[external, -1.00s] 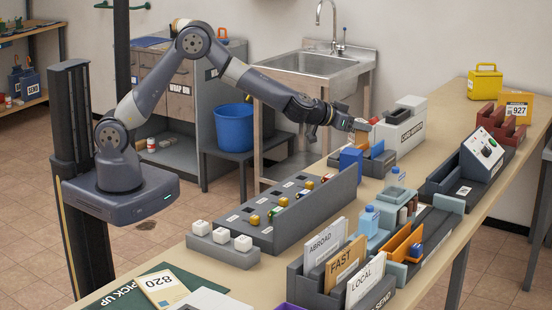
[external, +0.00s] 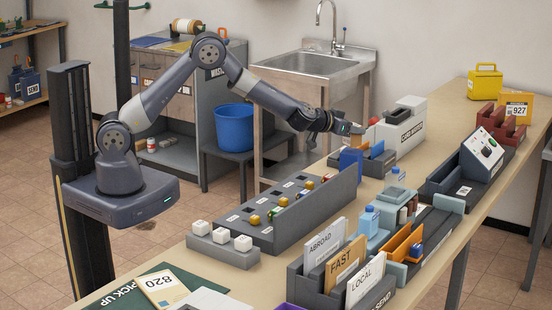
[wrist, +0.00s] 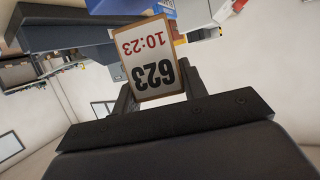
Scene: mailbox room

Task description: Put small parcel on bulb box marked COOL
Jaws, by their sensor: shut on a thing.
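My gripper (external: 350,128) is at the end of the outstretched arm, above the far part of the long table, beside the grey box marked CARD (external: 402,130). In the wrist view, my gripper (wrist: 158,88) is shut on a white card with a brown edge (wrist: 150,58), reading 623 and 10:23 upside down. I cannot make out this card clearly in the external view. I cannot pick out a small parcel or a box marked COOL for certain in either view.
A long dark rack (external: 265,222) with an upright back panel stands on the table. Nearer are a letter sorter (external: 295,285) and a PICK UP mat (external: 125,293) with card 820 (external: 165,285). A blue bucket (external: 234,128) and a sink (external: 310,65) are behind.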

